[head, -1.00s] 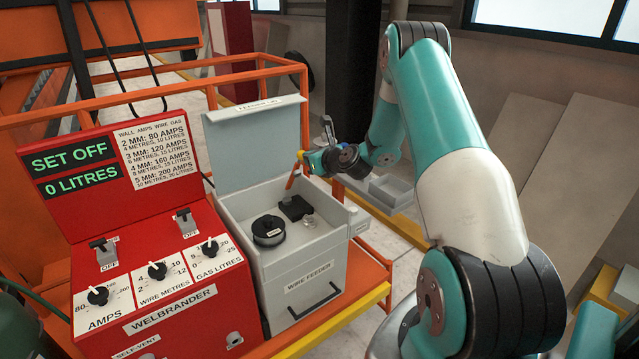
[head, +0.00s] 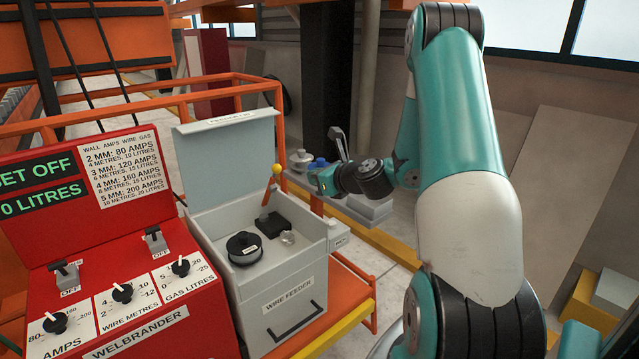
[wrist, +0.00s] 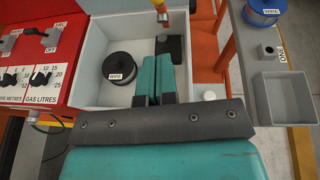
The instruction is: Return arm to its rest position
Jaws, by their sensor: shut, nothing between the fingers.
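My gripper (head: 324,180) hangs in the air to the right of the open wire feeder (head: 290,279) in the head view, at the end of my teal and white arm. In the wrist view its two teal fingers (wrist: 152,80) are together with nothing between them. They overlap the view of the feeder box, which holds a black wire spool (wrist: 121,66). I cannot tell the height of the fingers above the box. A lever with a yellow-orange knob (head: 277,169) rises from a black block inside the feeder.
The red Welbrander panel (head: 130,290) with dials and switches stands left of the feeder. The feeder's lid (head: 225,160) is raised. Orange rails (head: 110,104) run behind. A grey bench with a tray (wrist: 286,97) and a blue spool (wrist: 262,12) lies to the right.

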